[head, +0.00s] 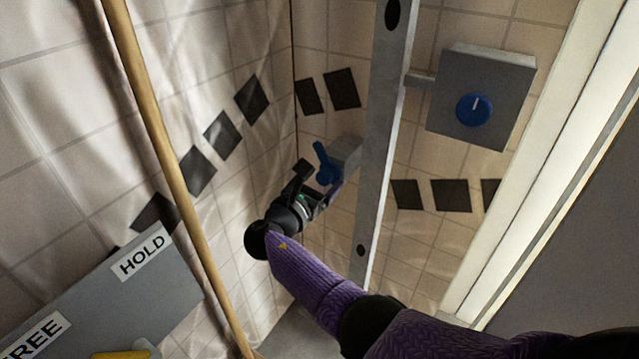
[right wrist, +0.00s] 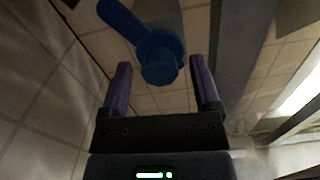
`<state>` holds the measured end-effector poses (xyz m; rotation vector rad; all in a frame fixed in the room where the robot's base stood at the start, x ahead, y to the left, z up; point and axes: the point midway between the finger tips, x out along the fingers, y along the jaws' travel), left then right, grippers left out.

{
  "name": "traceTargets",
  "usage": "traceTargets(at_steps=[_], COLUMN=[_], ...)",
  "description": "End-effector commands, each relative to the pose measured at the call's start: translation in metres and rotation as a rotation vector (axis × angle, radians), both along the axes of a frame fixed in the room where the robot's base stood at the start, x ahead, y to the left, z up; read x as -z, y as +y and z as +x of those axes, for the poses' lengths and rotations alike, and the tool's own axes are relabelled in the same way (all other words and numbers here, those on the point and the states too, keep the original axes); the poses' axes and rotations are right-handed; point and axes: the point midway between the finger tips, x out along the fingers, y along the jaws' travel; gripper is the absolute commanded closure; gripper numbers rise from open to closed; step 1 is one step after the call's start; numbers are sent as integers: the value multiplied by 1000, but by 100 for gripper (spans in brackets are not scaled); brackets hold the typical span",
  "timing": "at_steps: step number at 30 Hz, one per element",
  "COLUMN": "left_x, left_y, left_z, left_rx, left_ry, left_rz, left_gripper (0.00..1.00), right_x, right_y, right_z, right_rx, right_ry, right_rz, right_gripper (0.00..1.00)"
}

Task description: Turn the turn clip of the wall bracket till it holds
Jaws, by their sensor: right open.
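The blue turn clip (head: 325,165) sits on the grey wall bracket (head: 346,151), left of a metal upright. Its lever points up and slightly left in the head view. My right gripper (head: 319,186) is just below and in front of the clip. In the right wrist view the right gripper (right wrist: 160,64) is open, and the clip's round hub (right wrist: 158,58) shows between its fingertips with a gap on both sides. The lever (right wrist: 122,18) runs to the upper left there. I cannot tell how deep the hub sits between the fingers. My left gripper is not in view.
The metal upright (head: 383,130) stands close right of the bracket. A grey box (head: 480,75) with a blue knob (head: 474,109) is further right. A wooden pole (head: 165,140) crosses the left side. A grey board (head: 170,290) with HOLD and FREE labels is at lower left.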

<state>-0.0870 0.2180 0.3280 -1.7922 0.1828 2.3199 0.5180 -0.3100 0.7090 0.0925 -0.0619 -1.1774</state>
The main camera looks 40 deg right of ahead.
Motion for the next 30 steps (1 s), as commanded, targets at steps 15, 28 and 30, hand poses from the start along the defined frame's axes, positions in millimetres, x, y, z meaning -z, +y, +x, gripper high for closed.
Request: traceTargets(at_steps=[15,28,30], left_x=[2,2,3], left_y=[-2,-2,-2], left_z=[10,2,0], left_rx=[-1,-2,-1], left_ry=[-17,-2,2], left_rz=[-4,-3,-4], left_gripper=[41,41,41], right_x=[0,1,1], right_y=[0,0,0], right_z=[0,0,0], right_rx=[0,0,0], right_ry=[0,-100,-147], right_rz=[0,43,62], right_gripper=[100,100,100])
